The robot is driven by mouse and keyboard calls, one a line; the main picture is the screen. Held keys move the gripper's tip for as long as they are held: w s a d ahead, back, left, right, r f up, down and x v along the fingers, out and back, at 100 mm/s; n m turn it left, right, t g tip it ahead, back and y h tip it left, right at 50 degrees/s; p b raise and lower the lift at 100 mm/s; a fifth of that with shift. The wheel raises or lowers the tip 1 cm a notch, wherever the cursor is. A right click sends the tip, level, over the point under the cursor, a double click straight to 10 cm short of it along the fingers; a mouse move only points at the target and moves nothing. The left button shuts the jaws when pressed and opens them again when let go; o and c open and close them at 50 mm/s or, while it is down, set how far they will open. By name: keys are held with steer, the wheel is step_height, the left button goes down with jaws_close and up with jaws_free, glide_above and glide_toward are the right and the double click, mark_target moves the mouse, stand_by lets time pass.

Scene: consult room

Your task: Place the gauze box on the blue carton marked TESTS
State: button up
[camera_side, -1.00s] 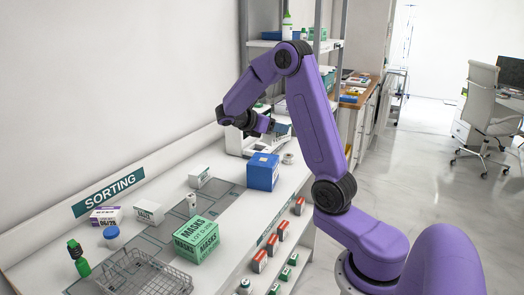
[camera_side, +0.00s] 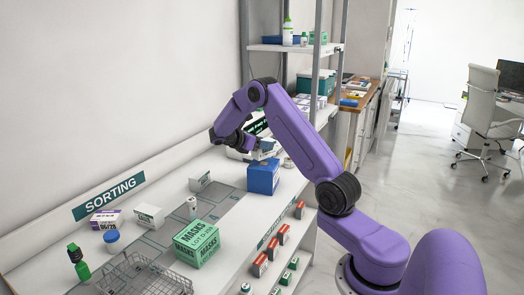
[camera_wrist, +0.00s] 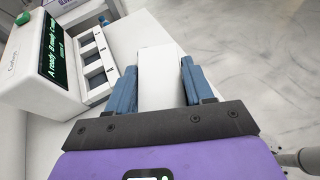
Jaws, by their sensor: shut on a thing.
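My gripper (camera_side: 264,147) is above the blue carton (camera_side: 263,178) in the side view, with little gap between them. In the wrist view my gripper (camera_wrist: 159,68) has its two blue fingers on either side of a plain white box (camera_wrist: 162,78), which I take for the gauze box; no label shows on it. In the side view the held box is mostly hidden by the fingers. The blue carton stands upright on the bench; its marking is too small to read here. I cannot tell whether the held box touches it.
A white device with a lit screen (camera_wrist: 60,30) stands close to the left in the wrist view. A green MASKS carton (camera_side: 197,242), a wire basket (camera_side: 145,275), and small white boxes (camera_side: 149,216) stand on the bench. A shelf post (camera_side: 318,70) rises behind.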

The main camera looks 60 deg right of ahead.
steer(key=shift+f, duration=1.35)
steer(key=shift+f, duration=0.15)
steer(key=o, duration=1)
steer(key=shift+o, duration=0.2)
